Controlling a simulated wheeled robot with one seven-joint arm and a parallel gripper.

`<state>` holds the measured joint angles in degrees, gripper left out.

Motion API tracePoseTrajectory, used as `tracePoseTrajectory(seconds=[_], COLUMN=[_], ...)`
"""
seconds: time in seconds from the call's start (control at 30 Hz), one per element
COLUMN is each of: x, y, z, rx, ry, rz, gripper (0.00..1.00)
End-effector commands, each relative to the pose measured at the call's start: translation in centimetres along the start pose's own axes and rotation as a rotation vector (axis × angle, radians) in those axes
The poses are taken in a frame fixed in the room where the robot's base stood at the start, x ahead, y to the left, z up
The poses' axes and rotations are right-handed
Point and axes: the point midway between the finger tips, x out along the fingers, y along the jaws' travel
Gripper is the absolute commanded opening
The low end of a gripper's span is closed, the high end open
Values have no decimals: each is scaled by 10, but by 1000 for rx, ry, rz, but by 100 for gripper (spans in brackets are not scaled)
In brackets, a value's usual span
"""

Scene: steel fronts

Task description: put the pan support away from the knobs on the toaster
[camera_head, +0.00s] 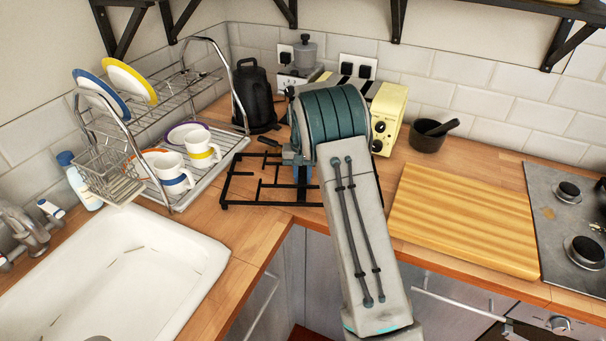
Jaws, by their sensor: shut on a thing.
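The pan support (262,190) is a black metal grate, lying roughly level at the counter's inner corner, between the dish rack and my arm. I cannot tell whether it touches the counter. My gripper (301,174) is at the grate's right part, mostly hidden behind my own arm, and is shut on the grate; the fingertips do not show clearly. The toaster (391,108) is cream-yellow and stands behind and right of my arm, against the tiled wall. Its dark knobs (379,128) are on the end facing the camera. My arm hides its left part.
A dish rack (222,143) with plates and mugs stands left of the grate, above the sink (130,265). A black kettle (254,98) stands behind. Bare counter shows around the mortar.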

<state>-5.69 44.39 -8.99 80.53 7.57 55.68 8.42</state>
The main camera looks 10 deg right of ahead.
Motion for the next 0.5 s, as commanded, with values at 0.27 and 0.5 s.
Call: tracePoseTrajectory(seconds=[0.27, 0.5], x=[1, 2], y=[0, 0], z=[-1, 0], rx=[0, 0], ry=[3, 0], rz=[-1, 0], gripper=[0, 45])
